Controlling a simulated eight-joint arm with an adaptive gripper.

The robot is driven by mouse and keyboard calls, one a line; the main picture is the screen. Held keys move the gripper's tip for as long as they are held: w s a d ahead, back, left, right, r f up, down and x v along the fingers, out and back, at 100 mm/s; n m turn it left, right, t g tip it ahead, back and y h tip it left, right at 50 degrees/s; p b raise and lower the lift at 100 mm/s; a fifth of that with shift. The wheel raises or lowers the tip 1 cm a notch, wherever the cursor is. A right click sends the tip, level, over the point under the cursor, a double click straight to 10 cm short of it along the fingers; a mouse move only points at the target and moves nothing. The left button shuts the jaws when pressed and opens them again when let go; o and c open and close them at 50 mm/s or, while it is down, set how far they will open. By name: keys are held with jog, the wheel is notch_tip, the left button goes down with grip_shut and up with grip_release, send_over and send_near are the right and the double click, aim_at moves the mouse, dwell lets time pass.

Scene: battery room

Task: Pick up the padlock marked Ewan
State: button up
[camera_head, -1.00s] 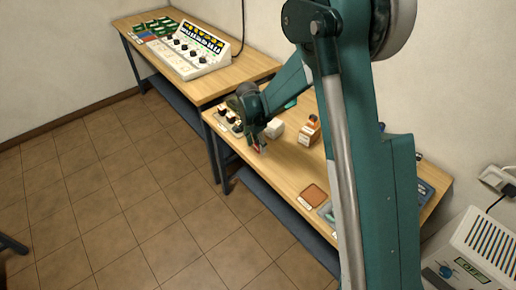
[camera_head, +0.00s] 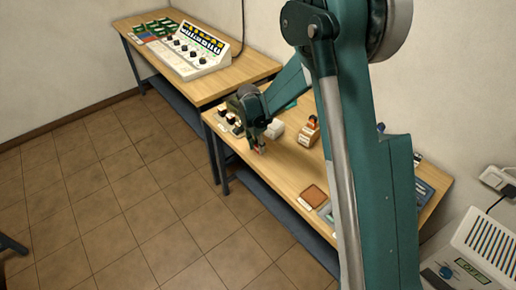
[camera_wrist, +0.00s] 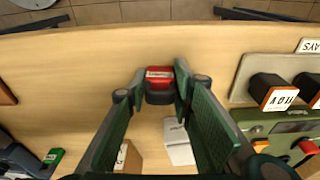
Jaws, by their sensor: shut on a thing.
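A small red padlock (camera_wrist: 160,76) with a dark lower part sits between the fingertips in the wrist view. It carries a pale label whose writing is too small to read. My gripper (camera_wrist: 160,88) is shut on it. In the head view, my gripper (camera_head: 257,147) is over the left part of the near bench (camera_head: 278,168), with only a little red and orange showing at its tips. I cannot tell whether the padlock touches the bench top.
A white block (camera_wrist: 178,143) and a wooden block (camera_wrist: 126,157) stand close to the fingers. Black-knobbed switches (camera_wrist: 270,91) on a pale panel are to the right. A brown pad (camera_head: 313,196) lies near the bench's front edge. A sloped control panel (camera_head: 188,50) stands on the far bench.

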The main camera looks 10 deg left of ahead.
jog(key=shift+r, duration=0.1)
jog(key=shift+r+p, duration=0.55)
jog(key=shift+r, duration=4.4)
